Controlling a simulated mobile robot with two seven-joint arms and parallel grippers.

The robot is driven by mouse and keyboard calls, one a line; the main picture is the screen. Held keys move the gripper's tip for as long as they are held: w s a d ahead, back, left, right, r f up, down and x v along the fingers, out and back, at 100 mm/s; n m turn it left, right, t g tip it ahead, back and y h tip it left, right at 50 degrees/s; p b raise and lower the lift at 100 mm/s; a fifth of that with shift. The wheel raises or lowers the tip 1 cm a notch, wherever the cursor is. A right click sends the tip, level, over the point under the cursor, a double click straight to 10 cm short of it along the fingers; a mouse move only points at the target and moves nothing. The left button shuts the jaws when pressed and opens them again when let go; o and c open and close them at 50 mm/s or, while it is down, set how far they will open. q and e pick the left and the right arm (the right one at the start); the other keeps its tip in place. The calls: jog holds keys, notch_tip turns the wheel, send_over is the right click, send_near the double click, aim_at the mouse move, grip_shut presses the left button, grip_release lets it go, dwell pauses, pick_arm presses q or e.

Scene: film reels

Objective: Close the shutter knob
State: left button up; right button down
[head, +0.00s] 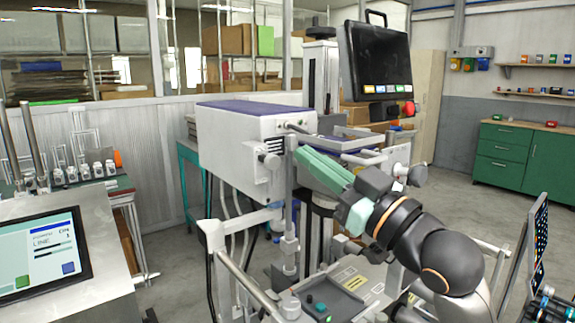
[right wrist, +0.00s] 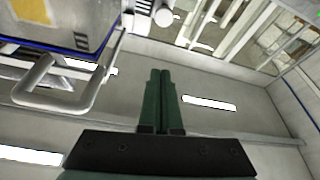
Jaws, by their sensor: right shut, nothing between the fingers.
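A white box-shaped machine (head: 255,130) with a dark blue top stands at the centre of the head view. A small grey knob (head: 270,160) sticks out of its front face, and a short lever-like part (head: 296,127) sits higher near its right end. I cannot tell for certain which is the shutter knob. My right gripper (head: 299,152), with pale green fingers, is shut and empty, just right of the grey knob and apart from it in the picture. In the right wrist view its dark green fingers (right wrist: 160,76) lie together, touching nothing. My left gripper is out of view.
A dark monitor (head: 378,60) stands on a column behind my right arm. A bent metal handle (right wrist: 62,85) and a pale cylinder (right wrist: 163,17) show in the right wrist view. A console screen (head: 42,255) is at the left. Green cabinets (head: 520,155) stand far right beyond open floor.

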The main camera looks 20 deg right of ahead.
notch_tip(320, 180, up, 3)
jog(key=p, duration=0.2)
send_over(272, 162)
jog(key=s, duration=0.2)
pick_arm(q)
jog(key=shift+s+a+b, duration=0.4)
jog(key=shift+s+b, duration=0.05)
jog(key=shift+b, duration=0.15)
pick_arm(e)
jog(key=f, duration=0.4)
jog(key=shift+w+d, duration=0.2)
jog(key=shift+d, duration=0.15)
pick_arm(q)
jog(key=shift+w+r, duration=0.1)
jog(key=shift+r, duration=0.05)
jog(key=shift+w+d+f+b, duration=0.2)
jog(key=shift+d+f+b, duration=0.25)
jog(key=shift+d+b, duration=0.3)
pick_arm(e)
notch_tip(272, 162, down, 4)
jog(key=shift+f, duration=0.1)
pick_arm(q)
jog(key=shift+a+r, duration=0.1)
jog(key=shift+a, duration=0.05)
